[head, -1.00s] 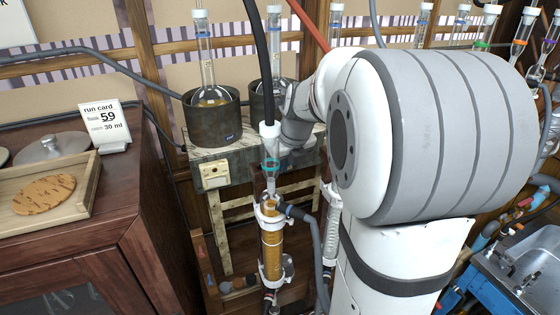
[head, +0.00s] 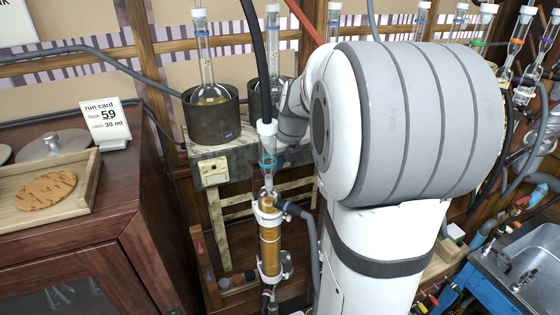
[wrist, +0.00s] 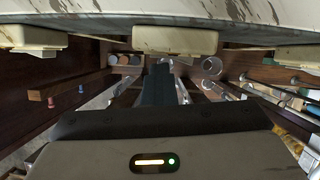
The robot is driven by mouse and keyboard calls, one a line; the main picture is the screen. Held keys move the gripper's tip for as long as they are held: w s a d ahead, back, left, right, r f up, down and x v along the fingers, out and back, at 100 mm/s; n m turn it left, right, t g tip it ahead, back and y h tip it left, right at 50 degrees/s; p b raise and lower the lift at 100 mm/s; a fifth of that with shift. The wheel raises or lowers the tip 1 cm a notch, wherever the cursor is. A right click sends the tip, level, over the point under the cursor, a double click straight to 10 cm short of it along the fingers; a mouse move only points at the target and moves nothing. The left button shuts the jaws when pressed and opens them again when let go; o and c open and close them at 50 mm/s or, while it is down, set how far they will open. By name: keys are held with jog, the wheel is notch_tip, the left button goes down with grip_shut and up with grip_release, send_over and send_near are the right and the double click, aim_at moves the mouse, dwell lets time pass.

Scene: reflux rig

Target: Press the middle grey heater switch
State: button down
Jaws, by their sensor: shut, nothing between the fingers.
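In the wrist view, three cream switch boxes hang under the edge of the stand: one at left (wrist: 32,38), the middle box (wrist: 175,41) and one at right (wrist: 300,54). No grey switch face can be made out from below. My gripper (wrist: 160,68) is shut and empty, its dark fingers reaching up the picture to just below the middle box. I cannot tell whether the tips touch it. In the head view, the left box (head: 213,171) shows on the stand's front; my arm and the glassware hide the middle one, and my gripper is hidden too.
A glass column with amber filling (head: 270,245) and a grey hose stand before the heater stand (head: 200,150). Flasks sit in dark heating pots (head: 210,125) on top. A wooden cabinet (head: 120,215) is at left, a sink (head: 515,265) at right.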

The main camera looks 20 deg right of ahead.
jog(key=shift+s+d, duration=0.15)
jog(key=shift+d, duration=0.55)
jog(key=v, duration=0.7)
jog(key=shift+r+b, duration=0.35)
jog(key=shift+b, duration=0.1)
jog(key=shift+s, duration=0.15)
